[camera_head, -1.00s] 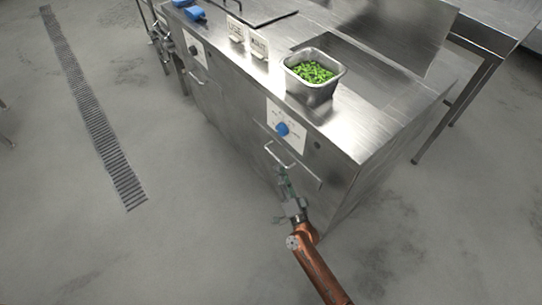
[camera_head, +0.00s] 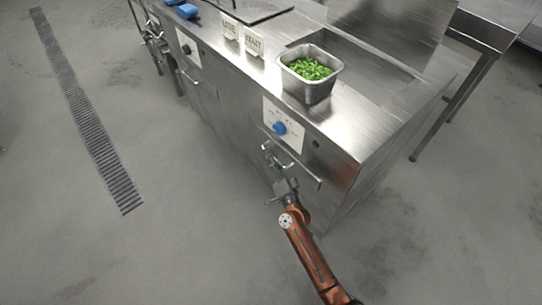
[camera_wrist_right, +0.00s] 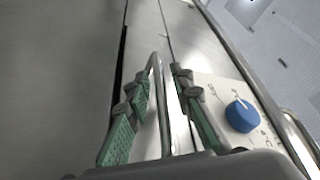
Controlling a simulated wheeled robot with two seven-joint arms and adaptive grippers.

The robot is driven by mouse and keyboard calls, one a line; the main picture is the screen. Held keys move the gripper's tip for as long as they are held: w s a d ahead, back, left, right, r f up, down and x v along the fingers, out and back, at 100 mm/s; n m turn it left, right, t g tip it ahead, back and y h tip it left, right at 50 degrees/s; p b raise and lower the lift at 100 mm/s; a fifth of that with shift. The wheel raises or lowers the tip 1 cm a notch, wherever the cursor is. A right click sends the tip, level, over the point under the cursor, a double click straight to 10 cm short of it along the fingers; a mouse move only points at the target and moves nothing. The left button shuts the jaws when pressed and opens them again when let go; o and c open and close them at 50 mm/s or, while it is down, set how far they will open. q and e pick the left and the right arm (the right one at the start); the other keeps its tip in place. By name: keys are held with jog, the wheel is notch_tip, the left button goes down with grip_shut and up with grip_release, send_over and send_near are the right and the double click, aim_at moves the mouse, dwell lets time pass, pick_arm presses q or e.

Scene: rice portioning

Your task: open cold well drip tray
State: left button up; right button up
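The cold well drip tray front is a flat steel panel low on the steel counter's front, below a blue knob (camera_head: 280,128). Its bar handle (camera_head: 276,157) shows in the head view. My right gripper (camera_head: 277,165) is at this handle, its arm coming from below. In the right wrist view the handle (camera_wrist_right: 155,75) runs between the two green-padded fingers of my right gripper (camera_wrist_right: 160,90). The gripper is open, with gaps visible on both sides of the bar. The inside of the tray is hidden. My left gripper is not in view.
The blue knob also shows in the right wrist view (camera_wrist_right: 241,116), right of the fingers. Floor in front of the counter is clear, with a drain grate (camera_head: 85,125) at left.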

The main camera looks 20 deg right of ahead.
grip_shut()
dwell(0.5)
